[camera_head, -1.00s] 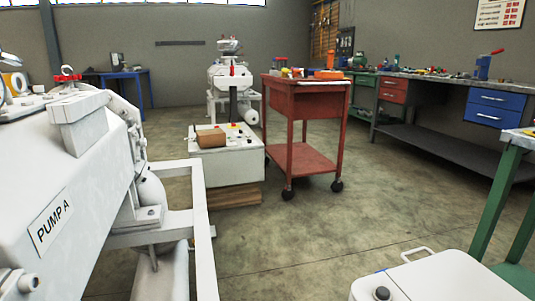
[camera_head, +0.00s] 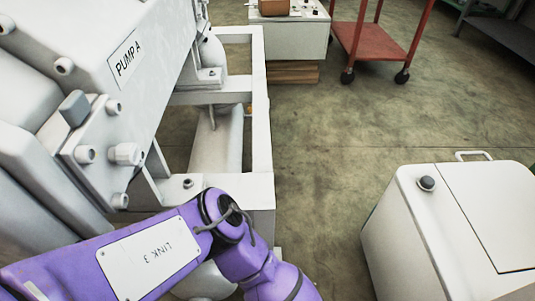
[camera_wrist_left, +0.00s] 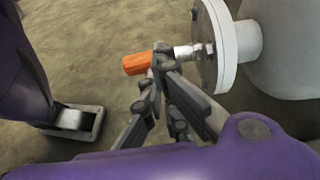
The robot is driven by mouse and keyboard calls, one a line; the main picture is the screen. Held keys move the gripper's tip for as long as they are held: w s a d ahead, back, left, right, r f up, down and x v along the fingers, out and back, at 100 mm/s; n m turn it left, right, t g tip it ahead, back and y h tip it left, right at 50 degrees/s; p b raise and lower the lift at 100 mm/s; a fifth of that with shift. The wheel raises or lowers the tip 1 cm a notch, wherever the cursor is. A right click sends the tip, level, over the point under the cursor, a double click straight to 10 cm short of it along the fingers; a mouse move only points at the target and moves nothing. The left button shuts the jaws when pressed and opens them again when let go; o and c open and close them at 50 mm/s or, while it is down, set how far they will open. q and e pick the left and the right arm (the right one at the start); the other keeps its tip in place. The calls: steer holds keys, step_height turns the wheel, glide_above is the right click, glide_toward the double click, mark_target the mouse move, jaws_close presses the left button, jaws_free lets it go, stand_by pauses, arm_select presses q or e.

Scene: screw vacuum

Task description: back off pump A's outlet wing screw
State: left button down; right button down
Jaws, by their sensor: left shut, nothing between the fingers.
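Pump A (camera_head: 100,70) is a white machine at the left of the head view, with its name plate facing out. My purple left arm crosses in front of it, and its gripper is hidden there. In the left wrist view, an orange grip piece (camera_wrist_left: 137,64) lies in line with a bare metal stem (camera_wrist_left: 188,52) at a pale round flange (camera_wrist_left: 214,46). This may be the outlet wing screw; its wings cannot be made out. My left gripper (camera_wrist_left: 162,58) is shut and empty, its dark fingertips right beside the orange piece and stem. Contact cannot be told.
Pump A's white frame (camera_head: 262,130) stands along its right side. A white cabinet (camera_head: 420,215) with a dark knob is at the right. Open concrete floor lies between them. A red cart (camera_head: 375,45) and a white box unit (camera_head: 290,38) stand farther back.

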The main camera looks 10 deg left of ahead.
arm_select(q)
steer(key=shift+s+f, duration=0.1)
steer(key=shift+s, duration=0.15)
steer(key=shift+d, duration=0.1)
stand_by(0.3)
steer(key=w+d, duration=0.1)
steer(key=d, duration=0.4)
steer(key=shift+w+d+r, duration=0.25)
steer(key=shift+d+r, duration=0.15)
stand_by(0.4)
